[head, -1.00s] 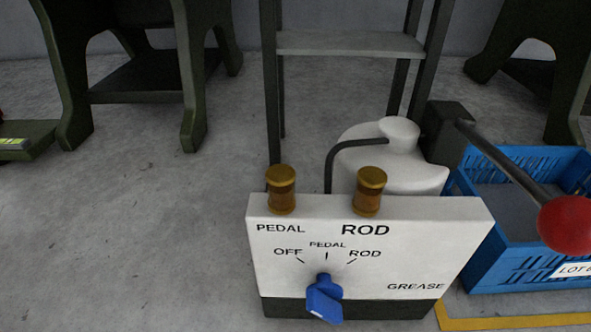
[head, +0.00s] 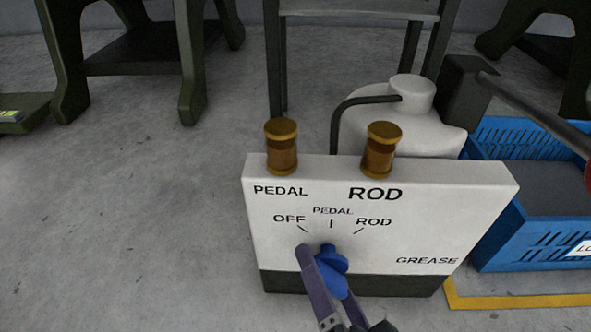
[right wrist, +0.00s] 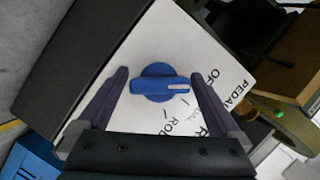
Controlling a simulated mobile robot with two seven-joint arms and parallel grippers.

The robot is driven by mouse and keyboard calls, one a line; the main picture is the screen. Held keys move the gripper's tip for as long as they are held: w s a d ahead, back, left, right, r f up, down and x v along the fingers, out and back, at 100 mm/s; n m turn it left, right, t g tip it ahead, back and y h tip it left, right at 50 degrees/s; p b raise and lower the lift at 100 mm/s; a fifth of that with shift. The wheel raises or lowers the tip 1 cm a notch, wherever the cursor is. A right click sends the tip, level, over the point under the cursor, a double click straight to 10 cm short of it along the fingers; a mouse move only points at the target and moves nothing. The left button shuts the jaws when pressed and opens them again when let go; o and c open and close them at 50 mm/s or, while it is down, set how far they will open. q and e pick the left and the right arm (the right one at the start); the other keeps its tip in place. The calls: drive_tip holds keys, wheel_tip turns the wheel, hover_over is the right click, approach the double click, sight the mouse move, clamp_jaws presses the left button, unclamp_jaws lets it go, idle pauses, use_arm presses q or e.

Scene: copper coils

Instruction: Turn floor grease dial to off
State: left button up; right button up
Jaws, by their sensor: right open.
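The blue grease dial (head: 331,258) sits low on the front of the white grease box (head: 415,225), under the labels OFF, PEDAL and ROD. It also shows in the right wrist view (right wrist: 152,84), where the white mark on its handle points right, towards the OFF and PEDAL side; I cannot tell exactly which tick it meets. My right gripper (head: 327,270) is open, with one purple finger on each side of the dial. In the right wrist view its fingertips (right wrist: 159,78) show gaps to the dial. In the head view a finger hides part of the dial. My left gripper is not in view.
Two brass-capped cylinders (head: 281,148) stand on the box. Behind it are a white jug (head: 400,130) with a dark hose and a dark metal stand. A blue crate (head: 510,235) is at the right, by a yellow floor line (head: 520,300).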

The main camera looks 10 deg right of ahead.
drive_tip(key=shift+c, duration=0.5)
drive_tip(key=c, duration=1)
drive_tip(key=shift+r+n+p, duration=0.1)
drive_tip(key=shift+n+p, duration=0.3)
drive_tip(key=shift+p, duration=0.2)
drive_tip(key=shift+c, duration=0.2)
drive_tip(key=o, duration=1.1)
drive_tip(key=shift+o, duration=0.2)
drive_tip(key=p+v, duration=0.3)
drive_tip(key=v, duration=0.7)
drive_tip(key=shift+p, duration=0.3)
